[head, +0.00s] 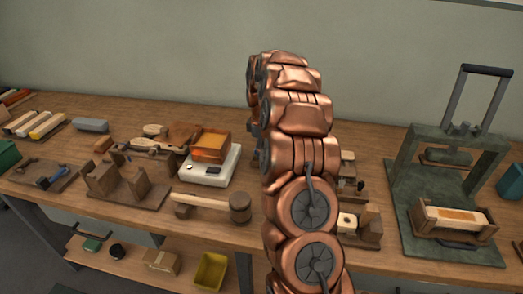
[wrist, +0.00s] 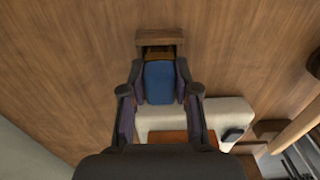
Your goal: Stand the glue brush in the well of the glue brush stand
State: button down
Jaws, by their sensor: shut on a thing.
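In the wrist view my gripper (wrist: 158,78) is shut on a blue piece (wrist: 159,88), which appears to be the glue brush. The fingers press on its two sides. Just beyond the fingertips is a wooden block (wrist: 160,38) with a dark recess at its near edge, perhaps the glue brush stand. The lower end of the blue piece is hidden, so I cannot tell whether it is in the recess, above it or beside it. In the head view my copper arm hides the gripper, the brush and this block.
A green press (head: 405,160) stands at the right, and a wooden fixture (head: 120,190) at the left.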

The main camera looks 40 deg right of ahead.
jog(key=shift+f, duration=0.3)
dwell(0.4)
jog(key=c, duration=0.8)
grip_release()
jog(key=shift+o, duration=0.3)
jog(key=o, duration=0.4)
jog(key=shift+c, duration=0.2)
jog(key=shift+r, duration=0.1)
jog(key=shift+r+p, duration=0.6)
jog(key=shift+r, duration=2.85)
